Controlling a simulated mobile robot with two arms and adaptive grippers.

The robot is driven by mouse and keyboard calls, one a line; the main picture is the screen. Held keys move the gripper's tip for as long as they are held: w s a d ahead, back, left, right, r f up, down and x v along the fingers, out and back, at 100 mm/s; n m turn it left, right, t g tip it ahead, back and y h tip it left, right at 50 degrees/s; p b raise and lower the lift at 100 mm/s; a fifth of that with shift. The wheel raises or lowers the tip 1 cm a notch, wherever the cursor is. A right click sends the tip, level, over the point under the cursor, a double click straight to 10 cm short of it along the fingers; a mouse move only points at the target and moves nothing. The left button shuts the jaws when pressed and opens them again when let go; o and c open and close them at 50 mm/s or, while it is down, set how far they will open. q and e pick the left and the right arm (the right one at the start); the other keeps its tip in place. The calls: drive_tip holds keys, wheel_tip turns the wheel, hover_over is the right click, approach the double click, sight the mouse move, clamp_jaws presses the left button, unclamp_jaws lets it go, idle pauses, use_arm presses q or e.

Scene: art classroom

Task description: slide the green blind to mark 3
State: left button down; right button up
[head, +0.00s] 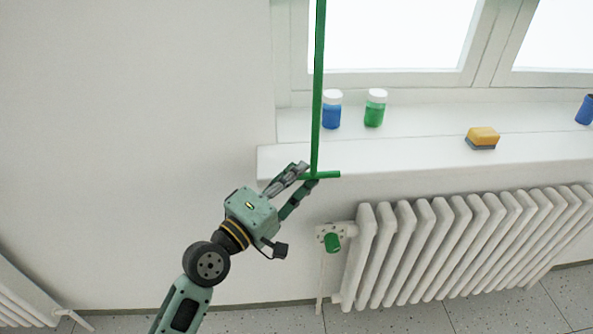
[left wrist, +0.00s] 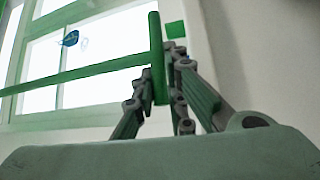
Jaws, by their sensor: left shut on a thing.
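A green rod (head: 318,90) comes down from the top of the head view and ends in a short green crossbar (head: 328,174) in front of the sill's left end. My left gripper (head: 309,174) is shut on this crossbar. The left wrist view shows a green bar (left wrist: 157,50) between the fingers of my left gripper (left wrist: 160,75), and a long green bar (left wrist: 80,74) running off to the left. I cannot make out the blind itself or any numbered mark. My right gripper is not in view.
A white radiator (head: 460,240) with a green valve knob (head: 332,242) stands below. The wall at left is bare.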

use_arm(q)
drive_tip(key=c, duration=2)
unclamp_jaws()
drive_tip(key=shift+c, duration=0.2)
drive_tip(key=v, duration=1.2)
